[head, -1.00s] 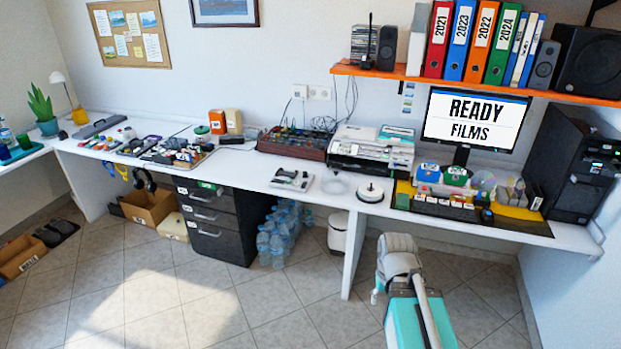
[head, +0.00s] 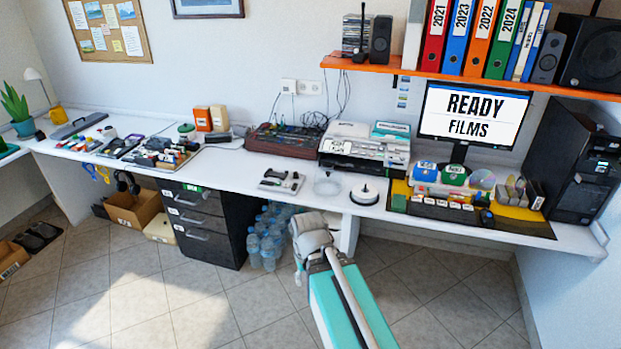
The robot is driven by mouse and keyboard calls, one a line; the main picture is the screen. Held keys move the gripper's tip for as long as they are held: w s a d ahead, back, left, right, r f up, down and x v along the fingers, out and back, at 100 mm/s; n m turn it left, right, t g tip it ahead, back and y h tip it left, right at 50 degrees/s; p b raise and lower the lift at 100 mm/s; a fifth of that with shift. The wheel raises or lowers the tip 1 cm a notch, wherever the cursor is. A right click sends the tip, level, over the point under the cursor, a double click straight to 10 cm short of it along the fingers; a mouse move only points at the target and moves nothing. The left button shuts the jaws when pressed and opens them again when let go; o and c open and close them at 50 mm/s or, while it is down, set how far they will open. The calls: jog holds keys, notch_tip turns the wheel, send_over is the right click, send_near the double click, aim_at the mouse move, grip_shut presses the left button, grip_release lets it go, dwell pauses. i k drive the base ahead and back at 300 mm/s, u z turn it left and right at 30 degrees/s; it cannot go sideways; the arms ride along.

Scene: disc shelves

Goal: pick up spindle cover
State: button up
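The spindle cover appears to be the clear, see-through round piece (head: 327,185) on the white desk, left of the spindle base. The spindle base (head: 364,193) is a white and dark round piece with a small knob, close beside the cover and apart from it. My gripper (head: 299,272) is low in front of the desk, below the desk top and left of the cover in the head view. My own wrist mostly hides it, so its fingers cannot be made out. Nothing is seen held in it.
A small tray of grey parts (head: 281,181) lies left of the cover. A printer (head: 362,150) stands behind it. A drawer unit (head: 207,222) and water bottles (head: 266,235) are under the desk.

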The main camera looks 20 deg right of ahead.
aim_at(327, 184)
jog(key=z, duration=0.2)
jog(key=i, duration=1.15)
jog(key=z, duration=0.85)
